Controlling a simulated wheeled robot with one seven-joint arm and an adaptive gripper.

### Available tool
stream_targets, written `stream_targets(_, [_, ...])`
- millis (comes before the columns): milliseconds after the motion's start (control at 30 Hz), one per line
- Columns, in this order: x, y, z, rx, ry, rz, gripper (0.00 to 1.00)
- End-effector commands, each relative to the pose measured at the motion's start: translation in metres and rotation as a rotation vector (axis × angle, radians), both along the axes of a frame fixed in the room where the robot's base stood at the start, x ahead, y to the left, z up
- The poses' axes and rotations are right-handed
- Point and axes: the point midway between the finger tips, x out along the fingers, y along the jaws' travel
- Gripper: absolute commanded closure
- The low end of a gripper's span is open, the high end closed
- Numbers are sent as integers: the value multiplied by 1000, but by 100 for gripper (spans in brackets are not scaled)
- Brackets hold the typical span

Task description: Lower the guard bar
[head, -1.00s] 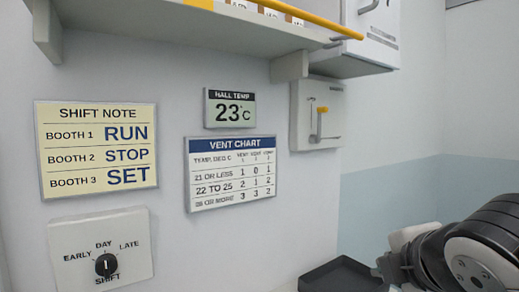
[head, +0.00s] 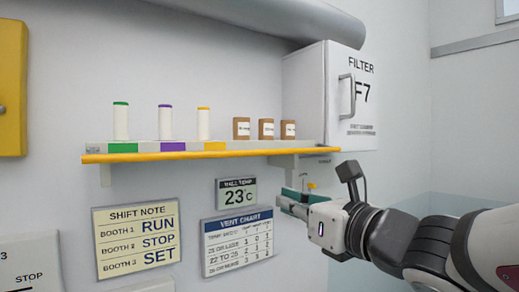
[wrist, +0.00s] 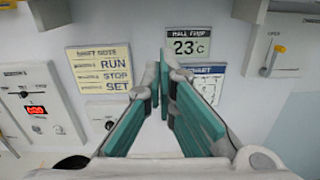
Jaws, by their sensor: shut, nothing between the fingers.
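A yellow bar (head: 205,153), which looks like the guard bar, runs along the front edge of the wall shelf (head: 292,147), low at the shelf's edge. Several items stand on the shelf behind it. My gripper (head: 284,204) is shut and empty below the right end of the shelf, apart from the bar. In the wrist view its green fingers (wrist: 160,78) come together in front of the wall signs, and the bar cannot be made out there.
A white filter cabinet (head: 333,85) stands at the shelf's right end. A small wall box with a yellow-tipped lever (wrist: 271,55) is right of the gripper. A shift note (head: 137,236) and vent chart (head: 237,240) hang below. A yellow box (head: 12,85) is at far left.

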Motion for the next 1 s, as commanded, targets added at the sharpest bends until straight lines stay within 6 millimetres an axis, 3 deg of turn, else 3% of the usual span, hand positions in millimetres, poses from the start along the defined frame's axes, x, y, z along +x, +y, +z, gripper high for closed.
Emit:
stream_targets(100, [-5, 5, 6, -20, -25, 19, 100])
stream_targets(267, [6, 12, 5, -23, -25, 21, 100])
stream_targets(833, [79, 62, 9, -19, -23, 20, 100])
stream_targets(1000, [68, 55, 33, -20, -27, 18, 100])
